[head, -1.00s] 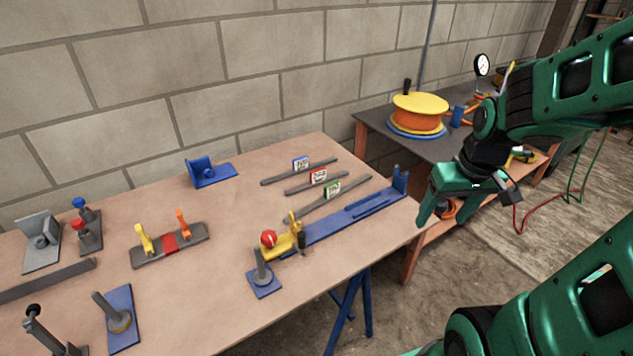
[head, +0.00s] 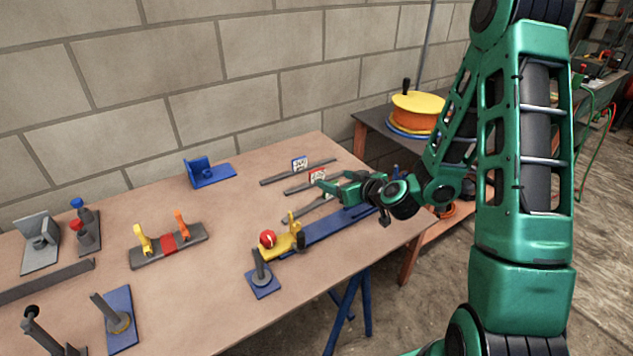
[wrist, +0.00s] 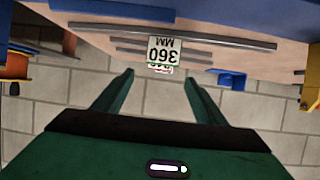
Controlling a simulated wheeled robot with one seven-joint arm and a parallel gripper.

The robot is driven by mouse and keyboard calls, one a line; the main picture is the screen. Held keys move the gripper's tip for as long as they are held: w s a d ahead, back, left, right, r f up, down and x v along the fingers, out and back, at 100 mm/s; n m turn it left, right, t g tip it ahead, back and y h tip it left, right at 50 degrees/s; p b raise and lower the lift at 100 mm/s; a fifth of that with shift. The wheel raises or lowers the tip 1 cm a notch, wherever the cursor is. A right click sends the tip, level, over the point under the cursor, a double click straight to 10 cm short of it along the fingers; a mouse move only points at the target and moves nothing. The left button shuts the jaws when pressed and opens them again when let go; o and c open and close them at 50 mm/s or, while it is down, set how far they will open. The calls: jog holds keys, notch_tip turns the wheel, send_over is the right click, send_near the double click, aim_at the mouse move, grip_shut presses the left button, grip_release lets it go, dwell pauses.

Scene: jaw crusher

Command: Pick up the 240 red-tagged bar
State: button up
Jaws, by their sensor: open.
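The red-tagged bar (head: 297,190) lies on the workbench, the middle of three grey bars, its red-edged tag (head: 316,175) upright. In the wrist view the picture is upside down, and this tag, reading 240, is mostly hidden behind the 360 MM tag (wrist: 165,50). My gripper (head: 322,182) is open and empty over the bars' right part. Its two fingers (wrist: 158,80) show apart in the wrist view, pointing towards the tags.
The blue-tagged bar (head: 285,175) lies behind, near the wall. A long blue fixture (head: 325,226) with a yellow clamp and red knob (head: 267,238) lies in front. A blue bracket (head: 207,173) stands at back left. An orange spool (head: 414,121) is on the dark side table.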

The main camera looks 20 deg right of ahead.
aim_at(318, 173)
jog(key=shift+w+f, duration=0.1)
jog(key=shift+w, duration=0.15)
jog(key=x, duration=0.5)
jog(key=shift+w, duration=0.25)
jog(key=shift+a+x, duration=0.1)
jog(key=shift+x, duration=1.2)
jog(key=shift+a+x, duration=0.15)
jog(key=shift+x, duration=1.15)
jog(key=shift+c, duration=0.6)
jog(key=c, duration=1.2)
